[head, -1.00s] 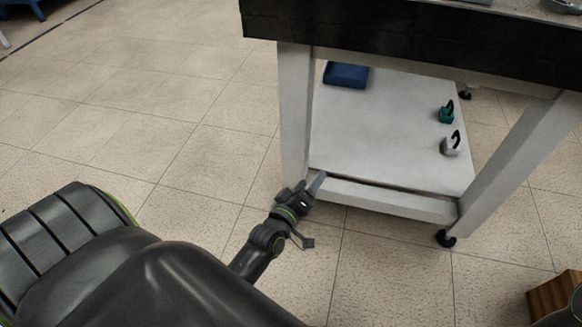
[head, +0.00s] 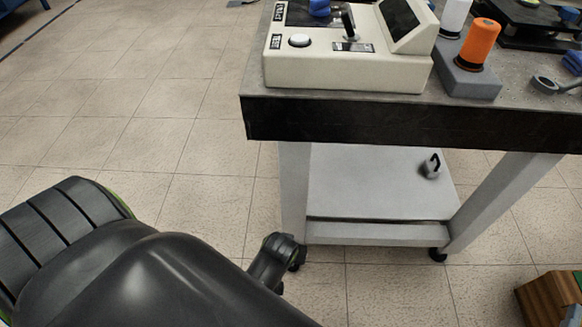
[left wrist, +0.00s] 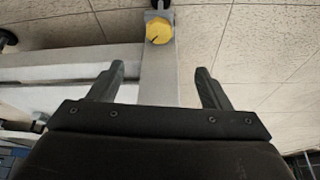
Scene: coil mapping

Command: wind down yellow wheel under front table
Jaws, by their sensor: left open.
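The yellow wheel (left wrist: 159,30) shows in the left wrist view, at the top middle, on a grey-white leg (left wrist: 158,65) of the table. A dark mark crosses its face. The wheel is hidden in the head view. My left gripper (left wrist: 158,76) is open and empty. Its two fingers point toward the wheel and stand apart on either side of the leg in the picture, short of the wheel. My right gripper is not in view.
A beige control box (head: 345,70) and an orange spool (head: 478,45) on a grey block stand on the tabletop. A wooden box (head: 545,300) is at lower right. Floor left of the table is clear.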

